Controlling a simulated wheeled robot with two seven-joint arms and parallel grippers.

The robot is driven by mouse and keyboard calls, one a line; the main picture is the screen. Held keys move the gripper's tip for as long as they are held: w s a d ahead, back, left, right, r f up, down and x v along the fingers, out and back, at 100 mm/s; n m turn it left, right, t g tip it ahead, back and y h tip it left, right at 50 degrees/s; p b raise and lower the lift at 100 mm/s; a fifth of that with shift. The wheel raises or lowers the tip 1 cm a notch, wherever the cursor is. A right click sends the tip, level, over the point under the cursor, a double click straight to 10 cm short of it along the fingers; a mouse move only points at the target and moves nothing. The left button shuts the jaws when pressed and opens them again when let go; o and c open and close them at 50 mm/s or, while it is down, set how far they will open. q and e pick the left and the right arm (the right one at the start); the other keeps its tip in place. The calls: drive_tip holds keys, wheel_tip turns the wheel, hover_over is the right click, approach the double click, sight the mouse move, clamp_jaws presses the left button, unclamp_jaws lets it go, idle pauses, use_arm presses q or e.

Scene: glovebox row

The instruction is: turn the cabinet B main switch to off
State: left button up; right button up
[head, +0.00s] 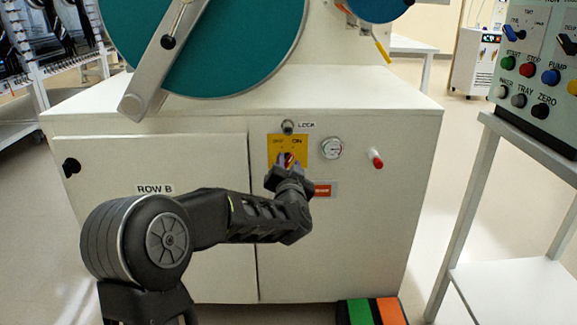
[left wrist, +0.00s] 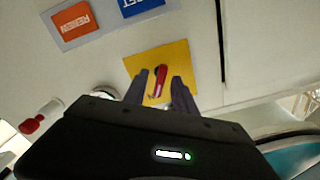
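The cabinet B main switch is a red handle (head: 289,158) on a yellow plate (head: 273,143) on the front of the white cabinet marked ROW B (head: 200,215). The plate reads ON at its upper right; the label at its upper left is faint. My left gripper (head: 286,168) is at the plate and hides part of the handle. In the left wrist view, the fingers of the left gripper (left wrist: 158,92) are apart, on either side of the red handle (left wrist: 160,78), with yellow plate (left wrist: 183,58) showing between. Contact cannot be told. My right gripper is not in view.
Above the switch is a lock (head: 287,127); to its right are a gauge (head: 332,148) and a red-tipped knob (head: 375,158). A large teal disc (head: 240,50) with a grey lever (head: 160,65) sits above the cabinet top. A button panel (head: 540,75) stands right.

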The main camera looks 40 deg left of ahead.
use_arm(q)
drive_tip(key=shift+c, duration=0.4)
clamp_jaws()
drive_tip(key=shift+n, duration=0.3)
drive_tip(key=shift+n+b, duration=0.75)
drive_tip(key=shift+n, duration=1.85)
drive_tip(key=shift+o, duration=0.4)
unclamp_jaws()
